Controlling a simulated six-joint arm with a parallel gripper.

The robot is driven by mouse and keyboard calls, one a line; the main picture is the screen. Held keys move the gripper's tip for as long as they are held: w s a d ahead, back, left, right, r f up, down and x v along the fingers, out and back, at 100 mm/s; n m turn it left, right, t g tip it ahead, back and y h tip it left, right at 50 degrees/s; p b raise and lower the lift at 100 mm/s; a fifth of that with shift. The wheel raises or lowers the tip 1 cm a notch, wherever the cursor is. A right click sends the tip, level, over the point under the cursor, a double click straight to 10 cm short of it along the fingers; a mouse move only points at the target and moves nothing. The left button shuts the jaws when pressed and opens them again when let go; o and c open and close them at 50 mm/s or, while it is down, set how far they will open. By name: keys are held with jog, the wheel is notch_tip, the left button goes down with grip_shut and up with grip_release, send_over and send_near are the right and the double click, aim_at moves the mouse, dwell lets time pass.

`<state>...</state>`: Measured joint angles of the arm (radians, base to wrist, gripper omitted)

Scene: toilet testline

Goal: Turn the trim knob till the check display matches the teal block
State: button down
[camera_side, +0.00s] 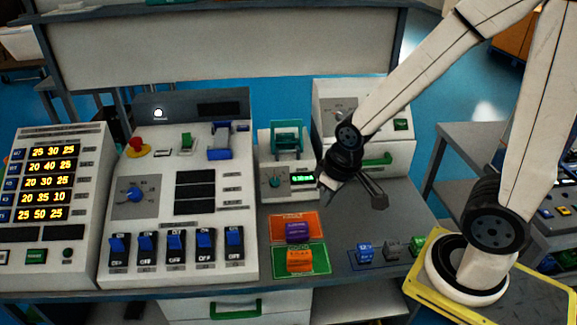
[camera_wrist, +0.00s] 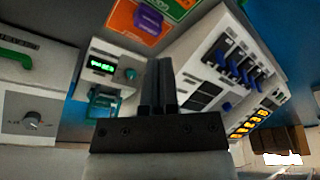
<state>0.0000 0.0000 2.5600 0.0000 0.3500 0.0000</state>
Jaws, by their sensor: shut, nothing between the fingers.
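The trim knob (camera_side: 273,182) is a small teal dial on the front of a white unit, left of a small green-lit check display (camera_side: 303,179). The display's characters are too small to read surely. A teal block-like part (camera_side: 287,138) sits upright at the top of the same unit. The wrist view also shows the knob (camera_wrist: 130,74), the display (camera_wrist: 102,67) and the teal part (camera_wrist: 101,101). My gripper (camera_side: 379,200) is shut and empty, in the air right of the unit, apart from the knob. Its fingers (camera_wrist: 159,62) lie close together in the wrist view.
An orange pad with a purple block (camera_side: 297,230) and a green pad with an orange block (camera_side: 299,260) lie before the unit. Blue (camera_side: 364,253), grey (camera_side: 392,248) and green (camera_side: 417,245) blocks stand at right. A switch panel (camera_side: 175,262) stands left; a white box (camera_side: 385,155) behind.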

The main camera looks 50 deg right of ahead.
jog(key=c, duration=0.8)
grip_release()
jog(key=o, duration=0.4)
jog(key=shift+w, duration=0.25)
jog(key=shift+o, duration=0.6)
jog(key=w+d+f+m, duration=0.1)
jog(key=w+d+m, duration=0.1)
jog(key=w+m, duration=0.2)
jog(key=w+d+f+m+t+y, duration=0.1)
jog(key=w+d+f+m, duration=0.1)
jog(key=w+m, duration=0.2)
jog(key=w, duration=0.3)
jog(key=shift+w, duration=0.2)
jog(key=m+t, duration=0.2)
jog(key=m, duration=0.6)
send_near(276, 180)
jog(key=f, duration=0.2)
jog(key=shift+w+r, duration=0.15)
jog(key=shift+w, duration=0.35)
jog(key=shift+x, duration=3.85)
